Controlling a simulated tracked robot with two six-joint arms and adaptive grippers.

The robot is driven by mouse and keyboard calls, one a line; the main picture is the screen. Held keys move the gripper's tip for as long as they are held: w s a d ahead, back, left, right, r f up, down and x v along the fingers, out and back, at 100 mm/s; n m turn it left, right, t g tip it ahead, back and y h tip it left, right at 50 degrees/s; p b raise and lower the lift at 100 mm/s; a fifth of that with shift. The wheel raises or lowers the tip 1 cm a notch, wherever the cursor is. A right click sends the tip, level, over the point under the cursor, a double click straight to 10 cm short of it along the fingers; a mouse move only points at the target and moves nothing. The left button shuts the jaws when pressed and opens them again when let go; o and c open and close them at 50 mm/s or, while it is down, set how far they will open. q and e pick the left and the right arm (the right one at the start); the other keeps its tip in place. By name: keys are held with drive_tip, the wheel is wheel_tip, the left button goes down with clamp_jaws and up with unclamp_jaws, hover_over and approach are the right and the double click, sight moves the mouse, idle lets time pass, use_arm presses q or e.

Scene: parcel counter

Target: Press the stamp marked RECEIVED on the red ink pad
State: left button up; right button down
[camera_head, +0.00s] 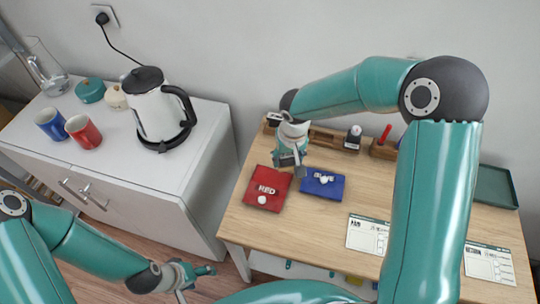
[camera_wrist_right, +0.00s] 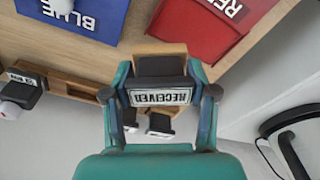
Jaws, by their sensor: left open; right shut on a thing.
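My right gripper (camera_head: 291,158) is shut on the stamp marked RECEIVED (camera_wrist_right: 160,97), whose label reads upside down in the right wrist view. The stamp has a dark body and a light wooden part, and sits between the two fingers. In the head view the gripper is just behind the red ink pad (camera_head: 270,180), above the table. The red pad, with a RED label, also shows in the wrist view (camera_wrist_right: 200,35), apart from the stamp. My left gripper (camera_head: 200,272) is open and empty at the lower left, away from the table.
A blue ink pad (camera_head: 322,186) lies right of the red one. A wooden rack (camera_head: 326,137) with another stamp (camera_head: 353,137) stands at the back. Labelled cards (camera_head: 368,234) lie in front, and a dark green tray (camera_head: 494,187) is at right. A kettle (camera_head: 156,108) stands on the left cabinet.

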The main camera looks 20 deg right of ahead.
drive_tip(key=a+r+m+b, duration=0.2)
drive_tip(key=a+r+m, duration=0.1)
drive_tip(key=a+m, duration=0.25)
drive_tip(key=shift+m+h, duration=0.3)
drive_tip(key=shift+m, duration=0.05)
drive_tip(key=shift+d+f+b, duration=0.2)
drive_tip(key=shift+f+b, duration=0.2)
drive_tip(key=shift+f, duration=0.35)
drive_tip(key=shift+d+f+b, duration=0.15)
drive_tip(key=shift+f+b, duration=0.3)
drive_tip(key=shift+f, duration=0.35)
drive_tip(key=shift+d+f+b, duration=0.2)
drive_tip(key=shift+f+b, duration=0.2)
drive_tip(key=shift+f, duration=0.35)
drive_tip(key=shift+f+b, duration=0.45)
drive_tip(key=shift+b, duration=0.25)
drive_tip(key=shift+s+b, duration=0.1)
drive_tip(key=shift+b, duration=0.25)
drive_tip(key=shift+f, duration=0.15)
